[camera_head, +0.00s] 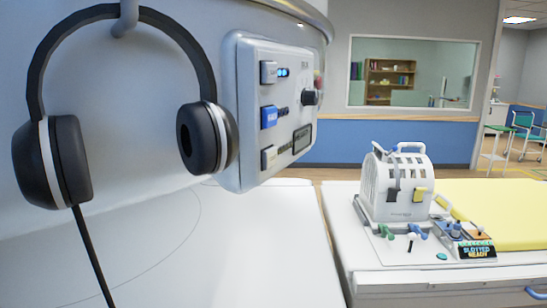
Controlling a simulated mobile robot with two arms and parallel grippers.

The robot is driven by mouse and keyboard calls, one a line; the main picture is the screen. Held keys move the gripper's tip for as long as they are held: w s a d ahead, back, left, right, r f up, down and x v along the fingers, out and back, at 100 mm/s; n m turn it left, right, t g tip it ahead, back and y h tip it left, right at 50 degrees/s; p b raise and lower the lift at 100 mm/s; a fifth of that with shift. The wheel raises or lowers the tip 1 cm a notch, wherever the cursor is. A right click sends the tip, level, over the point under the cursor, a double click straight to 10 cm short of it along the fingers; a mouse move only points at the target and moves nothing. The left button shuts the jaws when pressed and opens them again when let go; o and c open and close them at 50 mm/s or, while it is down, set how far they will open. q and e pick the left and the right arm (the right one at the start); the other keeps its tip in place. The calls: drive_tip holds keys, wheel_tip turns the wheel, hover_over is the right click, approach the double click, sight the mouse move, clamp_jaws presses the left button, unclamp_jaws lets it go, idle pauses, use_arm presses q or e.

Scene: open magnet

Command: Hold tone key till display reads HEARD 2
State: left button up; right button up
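A white control panel (245,90) is on the wall at upper centre, seen at an angle. It has a grey key (267,72) at the top beside small blue lights, a blue key (268,117) in the middle and a beige key (268,158) at the bottom. The key labels are too small to read, so I cannot tell which is the tone key. A small dark display (302,138) sits at the panel's lower right; its text is not readable. A separate small display (477,252) on the right-hand table appears to read "SLOTTED READY". Neither gripper is in view.
Black headphones (208,139) hang from a hook left of the panel, with a cord running down. A black knob (310,97) sticks out of the panel. A white slotted helmet-like coil (398,185) stands on the right-hand table beside a yellow pad (500,205). The white surface below is clear.

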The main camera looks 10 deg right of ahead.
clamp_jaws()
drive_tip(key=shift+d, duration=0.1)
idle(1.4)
